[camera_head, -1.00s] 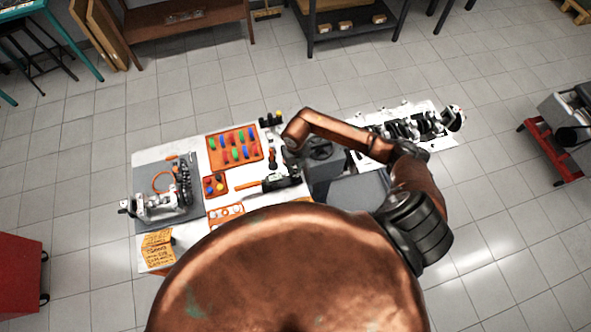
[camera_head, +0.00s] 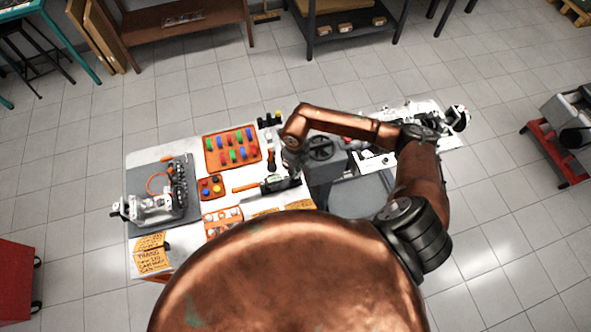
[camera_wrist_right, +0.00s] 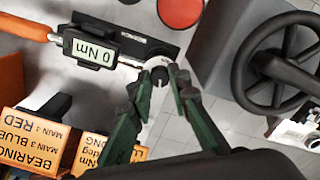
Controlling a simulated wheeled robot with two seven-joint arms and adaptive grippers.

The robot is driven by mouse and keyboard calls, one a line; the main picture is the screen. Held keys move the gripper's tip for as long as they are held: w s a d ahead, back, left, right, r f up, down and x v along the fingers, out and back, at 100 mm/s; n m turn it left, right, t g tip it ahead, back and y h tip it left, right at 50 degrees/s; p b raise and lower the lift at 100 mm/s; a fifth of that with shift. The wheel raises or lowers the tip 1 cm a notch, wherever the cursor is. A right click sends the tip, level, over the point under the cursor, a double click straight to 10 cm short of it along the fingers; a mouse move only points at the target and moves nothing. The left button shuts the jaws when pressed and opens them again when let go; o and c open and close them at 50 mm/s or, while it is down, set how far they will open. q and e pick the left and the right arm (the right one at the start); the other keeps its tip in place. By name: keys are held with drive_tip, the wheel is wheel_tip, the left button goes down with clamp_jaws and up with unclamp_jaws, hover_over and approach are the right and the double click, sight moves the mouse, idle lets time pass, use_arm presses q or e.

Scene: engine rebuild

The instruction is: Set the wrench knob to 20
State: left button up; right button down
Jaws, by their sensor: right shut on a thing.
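The torque wrench (camera_head: 272,186), with an orange handle and dark body, lies on the white table. In the right wrist view the wrench (camera_wrist_right: 132,41) has a display (camera_wrist_right: 94,53) reading "0 Nm". Its round grey-and-white knob (camera_wrist_right: 156,65) is at the body's end. My right gripper (camera_wrist_right: 168,83), with green fingers, is shut on the knob; the fingertips partly cover it. In the head view the right gripper (camera_head: 294,174) reaches down to the wrench's right end. No scale on the knob is legible. My left gripper is not in view.
An orange tray of coloured pieces (camera_head: 211,154) and smaller orange trays lie left of the wrench. A grey block with a black handwheel (camera_wrist_right: 275,65) stands close on the right. Note cards (camera_wrist_right: 35,145) lie near the gripper. A grey mat (camera_head: 140,179) bears engine parts.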

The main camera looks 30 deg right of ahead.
drive_tip(key=c, duration=1.8)
unclamp_jaws()
drive_tip(key=shift+r, duration=0.1)
wheel_tip(320, 180, up, 12)
